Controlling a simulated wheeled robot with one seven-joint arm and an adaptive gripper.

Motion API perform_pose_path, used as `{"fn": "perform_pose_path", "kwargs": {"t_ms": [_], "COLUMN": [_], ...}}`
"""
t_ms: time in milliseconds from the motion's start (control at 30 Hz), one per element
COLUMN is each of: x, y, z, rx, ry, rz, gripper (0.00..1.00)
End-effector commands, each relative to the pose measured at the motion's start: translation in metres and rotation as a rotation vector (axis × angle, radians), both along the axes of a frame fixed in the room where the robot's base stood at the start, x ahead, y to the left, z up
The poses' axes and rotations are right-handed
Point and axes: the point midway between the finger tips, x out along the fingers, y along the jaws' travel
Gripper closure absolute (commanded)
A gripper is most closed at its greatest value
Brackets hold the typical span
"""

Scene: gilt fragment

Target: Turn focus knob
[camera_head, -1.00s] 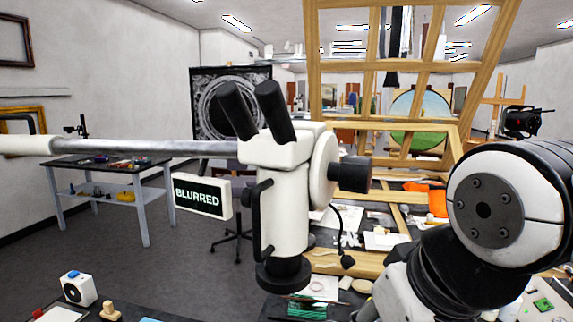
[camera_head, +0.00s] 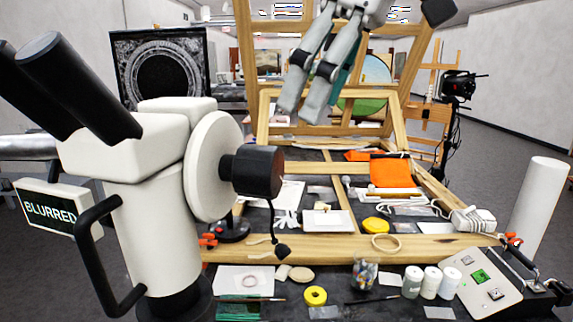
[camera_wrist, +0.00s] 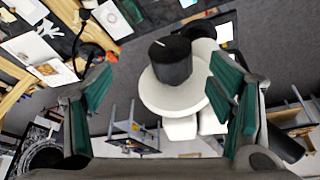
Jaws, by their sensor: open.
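The white microscope (camera_head: 150,225) stands at the left of the head view, with two black eyepieces and a black side handle. Its black cylindrical focus knob (camera_head: 258,172) sticks out to the right from a white disc (camera_head: 208,165). A sign (camera_head: 52,207) beside the microscope reads "BLURRED". My gripper (camera_head: 301,110) is open and empty, above and to the right of the knob in the head view, apart from it. In the wrist view the knob (camera_wrist: 171,62) shows beyond and between my open green-padded fingers (camera_wrist: 160,85).
A wooden frame (camera_head: 330,246) lies and rises over the cluttered workbench. A black cable hangs below the knob.

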Motion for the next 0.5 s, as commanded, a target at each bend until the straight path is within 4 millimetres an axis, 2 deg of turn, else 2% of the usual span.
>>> {"fn": "perform_pose_path", "kwargs": {"t_ms": [33, 100, 233, 367, 500], "x": [0.0, 0.0, 0.0, -0.001, 0.0], "y": [0.011, 0.02, 0.029, 0.033, 0.041], "z": [0.01, 0.017, 0.022, 0.014, -0.007], "rx": [0.003, 0.004, 0.007, 0.007, 0.005], "ry": [-0.002, -0.005, -0.006, -0.005, -0.004], "rz": [0.06, 0.123, 0.182, 0.191, 0.191], "gripper": [0.24, 0.24, 0.24, 0.24, 0.24]}}
